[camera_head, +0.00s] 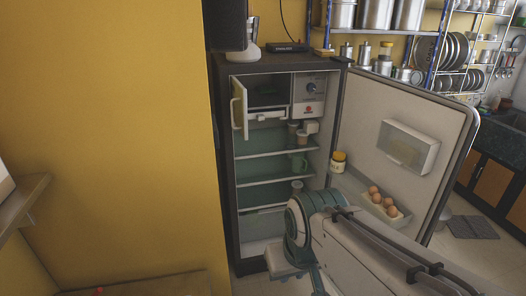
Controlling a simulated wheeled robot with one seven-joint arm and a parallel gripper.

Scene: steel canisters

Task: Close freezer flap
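The freezer flap (239,106) is a small white door with a handle at the upper left of the fridge (226,180). It stands open, swung outward on the left side of the freezer compartment (267,93). The compartment's dark inside shows. My arm reaches in from the lower right, in front of the fridge's lower part and below the flap. Its white and teal links hide part of the lower shelves. The fingers of my gripper cannot be made out, so whether it is open or shut does not show.
The large fridge door (372,117) stands wide open to the right, with eggs (384,203) and a yellow-lidded jar (338,162) in its rack. A yellow wall (110,130) is close on the left. A wooden ledge (22,200) juts in at the left edge.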

